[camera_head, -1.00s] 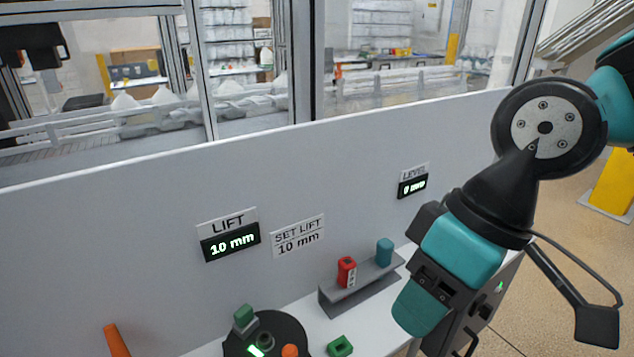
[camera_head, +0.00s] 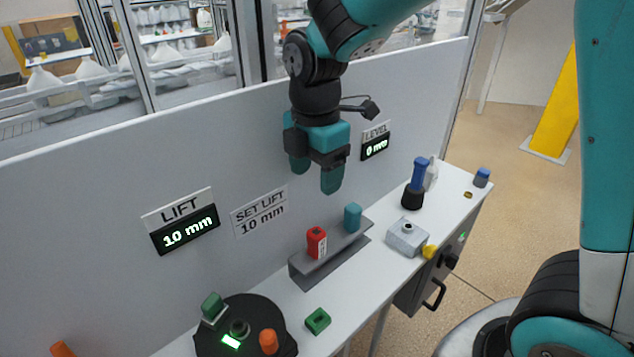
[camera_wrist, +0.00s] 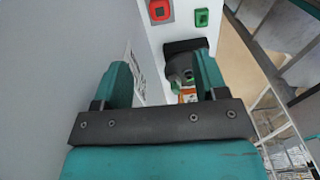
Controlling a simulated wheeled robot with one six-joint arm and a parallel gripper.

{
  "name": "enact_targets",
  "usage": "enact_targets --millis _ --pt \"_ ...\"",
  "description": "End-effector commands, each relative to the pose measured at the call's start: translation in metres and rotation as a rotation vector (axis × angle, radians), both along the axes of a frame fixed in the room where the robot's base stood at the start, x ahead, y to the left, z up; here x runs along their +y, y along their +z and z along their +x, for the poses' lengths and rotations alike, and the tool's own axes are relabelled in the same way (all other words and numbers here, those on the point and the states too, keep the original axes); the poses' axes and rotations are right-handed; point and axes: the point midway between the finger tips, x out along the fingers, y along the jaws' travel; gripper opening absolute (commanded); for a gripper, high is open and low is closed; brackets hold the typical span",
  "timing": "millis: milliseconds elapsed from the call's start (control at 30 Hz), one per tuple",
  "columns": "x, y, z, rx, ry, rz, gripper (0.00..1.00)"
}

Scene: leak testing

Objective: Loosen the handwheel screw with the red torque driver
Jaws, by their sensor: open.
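The red torque driver (camera_head: 316,243) stands upright in a grey rack (camera_head: 305,266) on the bench; a red piece, apparently its top, shows in the wrist view (camera_wrist: 158,11). My gripper (camera_head: 316,173) points down, open and empty, above and apart from the driver; its fingers (camera_wrist: 162,80) are spread in the wrist view. A black round fixture (camera_head: 280,305) at the front left carries a green block, a dark knob (camera_head: 239,328), a lit green display and an orange knob (camera_head: 268,341). I cannot tell which part is the handwheel screw.
A teal driver (camera_head: 352,217) stands right of the red one. A green block (camera_head: 317,321) lies before the rack. A grey box (camera_head: 407,237), blue-handled tool (camera_head: 417,183) and white bottle are farther right. The panel (camera_head: 110,185) behind reads LIFT 10 mm, SET LIFT 10 mm and LEVEL 0 mm.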

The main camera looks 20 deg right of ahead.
Motion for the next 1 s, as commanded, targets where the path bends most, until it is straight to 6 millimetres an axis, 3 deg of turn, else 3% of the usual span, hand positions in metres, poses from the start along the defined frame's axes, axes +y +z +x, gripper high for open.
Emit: enact_targets --millis 167,800,1000 --pt "-0.002 -0.017 0.001 0.006 0.015 -0.005 0.66" --pt "-0.003 -0.144 0.0 0.005 0.011 -0.004 0.66" --pt "-0.002 -0.167 0.0 0.003 0.011 -0.003 0.66"
